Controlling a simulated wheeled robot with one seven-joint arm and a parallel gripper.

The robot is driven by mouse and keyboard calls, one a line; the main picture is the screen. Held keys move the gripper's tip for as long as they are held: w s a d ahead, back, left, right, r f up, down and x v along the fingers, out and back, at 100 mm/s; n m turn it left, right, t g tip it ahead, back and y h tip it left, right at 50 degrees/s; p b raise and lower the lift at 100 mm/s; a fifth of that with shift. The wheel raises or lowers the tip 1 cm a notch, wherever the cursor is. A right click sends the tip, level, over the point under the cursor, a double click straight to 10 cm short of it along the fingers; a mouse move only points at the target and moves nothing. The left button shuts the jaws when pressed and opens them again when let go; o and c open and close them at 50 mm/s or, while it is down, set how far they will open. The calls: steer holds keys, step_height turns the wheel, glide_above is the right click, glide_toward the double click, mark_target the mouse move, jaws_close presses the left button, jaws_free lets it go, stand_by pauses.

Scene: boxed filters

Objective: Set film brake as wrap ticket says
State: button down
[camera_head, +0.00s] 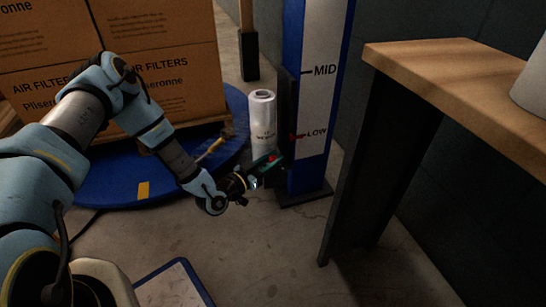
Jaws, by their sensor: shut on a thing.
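A clear film roll (262,122) stands upright beside the blue mast (313,100). The mast's white scale shows MID and LOW, and a red pointer (297,136) sits at LOW. My gripper (258,177) is low in front of the roll's base, to the left of the mast's foot. It is shut on a small part there, which seems to be the film brake; the jaws and arm hide most of it. A small dark part with red and green (270,163) shows just by the jaws. The brake's setting is too small to read. No wrap ticket can be made out.
Cartons (165,65) marked AIR FILTERS stand on a blue round turntable (120,190) behind my arm. A wooden-topped bench (450,75) with dark legs is on the right, bearing a white object (532,85). A blue-edged panel (172,288) lies at the bottom. Floor (270,250) between is clear.

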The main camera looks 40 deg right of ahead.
steer(key=shift+f, duration=0.1)
steer(key=c, duration=0.9)
jaws_free()
steer(key=s+a+p, duration=0.1)
steer(key=a+p, duration=0.2)
steer(key=a, duration=0.7)
steer(key=shift+a, duration=0.4)
